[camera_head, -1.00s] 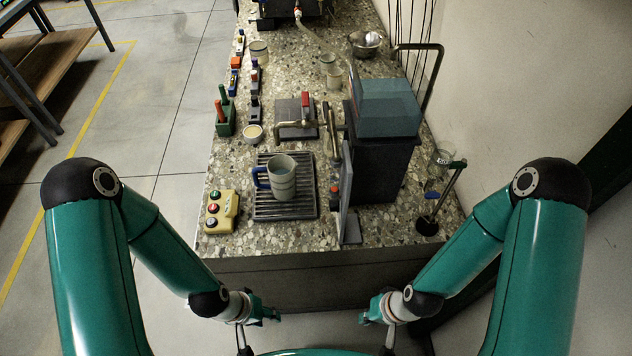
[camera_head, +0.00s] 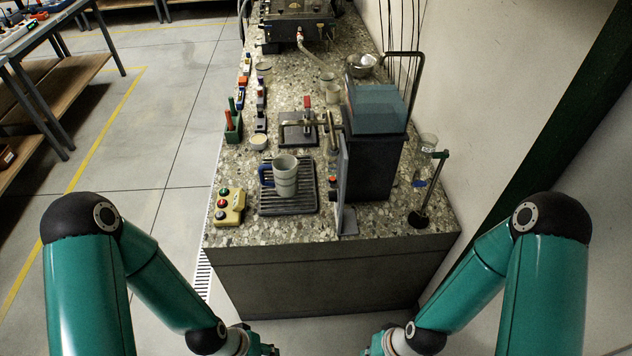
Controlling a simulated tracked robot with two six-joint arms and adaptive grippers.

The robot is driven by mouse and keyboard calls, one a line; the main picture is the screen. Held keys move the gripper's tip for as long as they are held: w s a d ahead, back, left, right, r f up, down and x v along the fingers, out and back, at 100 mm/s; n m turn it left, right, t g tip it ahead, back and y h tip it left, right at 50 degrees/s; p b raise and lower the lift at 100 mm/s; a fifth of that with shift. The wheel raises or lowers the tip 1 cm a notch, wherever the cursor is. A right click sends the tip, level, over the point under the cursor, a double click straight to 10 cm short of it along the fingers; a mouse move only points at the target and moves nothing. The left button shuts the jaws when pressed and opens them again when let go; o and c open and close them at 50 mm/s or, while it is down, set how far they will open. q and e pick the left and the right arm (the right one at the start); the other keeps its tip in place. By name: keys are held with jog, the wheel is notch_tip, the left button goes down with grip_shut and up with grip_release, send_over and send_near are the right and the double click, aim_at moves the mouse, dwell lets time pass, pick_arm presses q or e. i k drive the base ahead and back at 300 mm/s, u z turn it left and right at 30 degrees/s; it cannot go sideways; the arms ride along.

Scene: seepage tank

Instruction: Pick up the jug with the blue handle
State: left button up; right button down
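The jug with the blue handle (camera_head: 285,177) is a pale grey, banded cylinder standing upright on a dark ribbed drain grate (camera_head: 301,209) near the front of the counter. Its blue handle (camera_head: 265,174) points left. My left gripper (camera_head: 264,347) is at the bottom edge of the picture, below the counter front and well apart from the jug. My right gripper (camera_head: 374,347) is likewise at the bottom edge, to the right. The fingers of both are small and partly cut off, so their opening cannot be told.
A yellow button box (camera_head: 231,207) sits left of the grate. A dark upright panel (camera_head: 342,185) and a dark block with a teal top (camera_head: 376,108) stand to its right. A brass tap (camera_head: 297,125) is behind the jug. A black stand (camera_head: 420,216) is at the right front.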

aim_at(284, 166)
jog(key=u, duration=1.25)
jog(key=i, duration=0.15)
jog(key=z, duration=2.8)
jog(key=k, duration=0.8)
jog(key=u, duration=1.05)
jog(key=i, duration=1)
jog(key=u, duration=0.1)
